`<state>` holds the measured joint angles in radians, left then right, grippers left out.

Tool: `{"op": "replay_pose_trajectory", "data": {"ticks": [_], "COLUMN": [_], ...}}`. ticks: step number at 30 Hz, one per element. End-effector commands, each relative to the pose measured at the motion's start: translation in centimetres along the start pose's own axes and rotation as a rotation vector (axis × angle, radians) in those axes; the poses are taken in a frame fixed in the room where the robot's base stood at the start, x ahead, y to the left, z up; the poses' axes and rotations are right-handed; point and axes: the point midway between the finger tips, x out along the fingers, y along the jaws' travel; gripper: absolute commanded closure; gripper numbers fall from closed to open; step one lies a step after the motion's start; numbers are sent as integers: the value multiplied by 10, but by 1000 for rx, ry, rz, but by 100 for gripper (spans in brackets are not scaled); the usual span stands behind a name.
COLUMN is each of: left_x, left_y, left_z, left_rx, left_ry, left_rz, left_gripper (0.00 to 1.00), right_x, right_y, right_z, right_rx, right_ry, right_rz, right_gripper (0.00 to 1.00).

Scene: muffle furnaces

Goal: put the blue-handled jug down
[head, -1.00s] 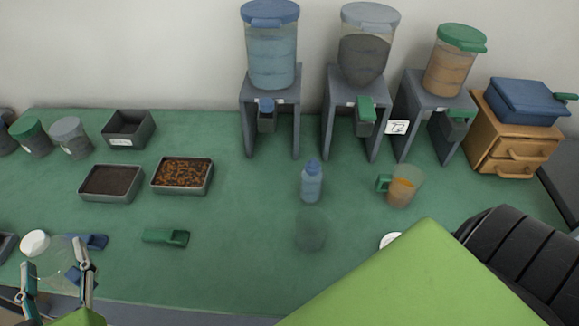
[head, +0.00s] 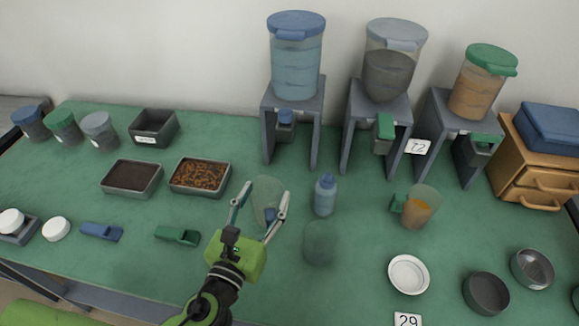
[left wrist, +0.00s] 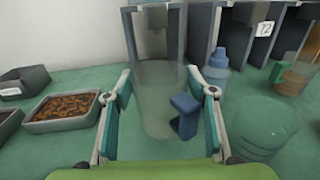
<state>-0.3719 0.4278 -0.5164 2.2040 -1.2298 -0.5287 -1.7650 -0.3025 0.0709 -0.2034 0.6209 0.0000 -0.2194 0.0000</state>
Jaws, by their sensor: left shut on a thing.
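The blue-handled jug (head: 266,193) is a clear, see-through vessel. My left gripper (head: 262,198) is shut around its body, one finger on each side. In the left wrist view the jug (left wrist: 156,105) stands upright between the fingers, with its blue handle (left wrist: 184,116) at the right finger. The jug is over the green table in front of the leftmost dispenser. I cannot tell whether its base touches the table. My right gripper is not in view.
A blue bottle (head: 325,195) and a clear greenish vessel (head: 320,243) stand close to the jug's right. A tray of brown pieces (head: 200,177) lies to its left, with a green scoop (head: 177,236) nearer. The blue-lidded dispenser (head: 296,60) on its grey stand is behind.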

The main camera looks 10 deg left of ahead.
Motion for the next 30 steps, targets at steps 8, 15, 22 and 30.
{"op": "replay_pose_trajectory", "data": {"ticks": [8,15,22,30], "left_x": [74,126,138,138], "left_y": [0,0,0,1], "left_z": [4,2,-2,-30], "left_rx": [1,0,0,-1], "left_ry": [-5,-2,1,0], "left_rz": [2,1,0,1], "left_gripper": [70,70,70,70], "right_x": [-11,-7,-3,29], "right_y": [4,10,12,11], "right_z": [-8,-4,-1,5], "right_rx": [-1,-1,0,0], "right_ry": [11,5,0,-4], "right_rz": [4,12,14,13], "right_gripper": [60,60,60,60]}}
